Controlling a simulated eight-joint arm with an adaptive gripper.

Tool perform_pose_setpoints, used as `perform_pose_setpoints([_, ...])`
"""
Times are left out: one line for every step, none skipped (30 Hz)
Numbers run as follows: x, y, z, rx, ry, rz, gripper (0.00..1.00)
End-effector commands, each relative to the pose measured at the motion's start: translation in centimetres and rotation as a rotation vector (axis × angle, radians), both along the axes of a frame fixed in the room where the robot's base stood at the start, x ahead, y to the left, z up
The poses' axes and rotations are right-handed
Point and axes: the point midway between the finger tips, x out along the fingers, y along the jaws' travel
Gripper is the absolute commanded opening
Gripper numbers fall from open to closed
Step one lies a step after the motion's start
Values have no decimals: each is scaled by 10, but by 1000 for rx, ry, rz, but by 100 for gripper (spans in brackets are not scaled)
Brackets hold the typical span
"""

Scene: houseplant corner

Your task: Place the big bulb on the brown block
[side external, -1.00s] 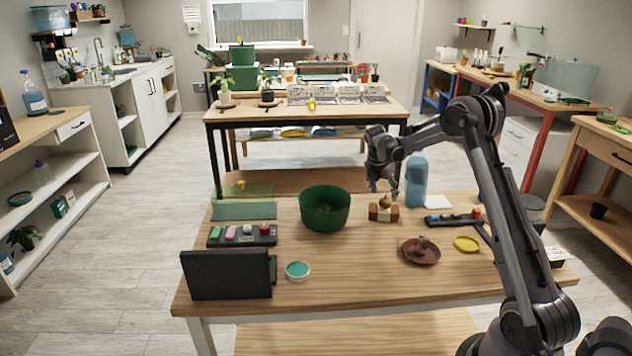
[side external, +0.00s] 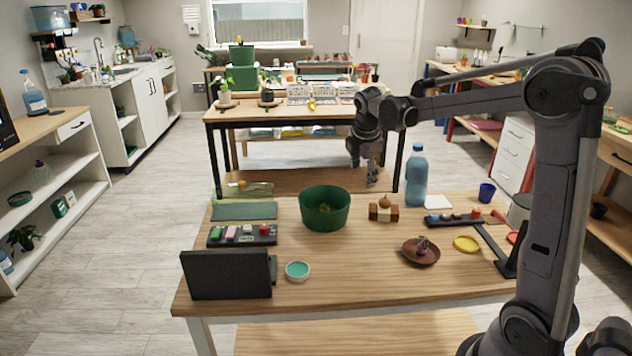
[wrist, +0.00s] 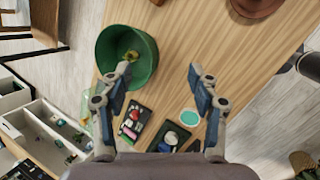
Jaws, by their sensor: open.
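A rounded brown bulb (side external: 385,201) sits on a short row of blocks (side external: 378,215) near the back middle of the table. The row has brown ends and a paler middle; the bulb rests about mid-row, and I cannot tell exactly which block bears it. My gripper (side external: 372,184) is raised above and behind the bulb, apart from it. In the wrist view my gripper (wrist: 160,74) has its fingers spread with nothing between them. The bulb is not clear in that view.
A green bowl (side external: 324,219) holding something yellowish stands left of the blocks. A blue bottle (side external: 416,180) stands to their right. A brown saucer (side external: 410,256) with a small purplish thing, a yellow disc (side external: 466,244) and a teal dish (side external: 297,270) are nearer. A black panel (side external: 228,274) stands front left.

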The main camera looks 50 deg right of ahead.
Motion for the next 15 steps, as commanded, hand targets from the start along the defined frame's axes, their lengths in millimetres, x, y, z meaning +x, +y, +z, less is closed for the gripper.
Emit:
perform_pose_setpoints([-8,21,6,26,-47,-45,61])
perform_pose_setpoints([-12,32,9,43,-77,-78,61])
perform_pose_setpoints([-17,46,13,69,-117,-122,61])
perform_pose_setpoints([-22,56,15,90,-144,-156,61])
perform_pose_setpoints([-26,67,17,111,-173,-189,61])
perform_pose_setpoints([-34,80,19,140,-208,-234,61])
perform_pose_setpoints([-39,90,20,164,-235,-266,61])
perform_pose_setpoints([-44,100,21,189,-261,-301,61])
perform_pose_setpoints([-52,113,21,222,-292,-346,61])
perform_pose_setpoints([-58,122,21,249,-316,-381,61])
perform_pose_setpoints([-64,131,21,276,-339,-414,61])
perform_pose_setpoints([-72,143,20,314,-368,-461,61])
perform_pose_setpoints([-78,151,19,343,-388,-494,61])
perform_pose_setpoints([-85,160,17,374,-406,-529,61])
perform_pose_setpoints([-93,171,15,413,-431,-576,61])
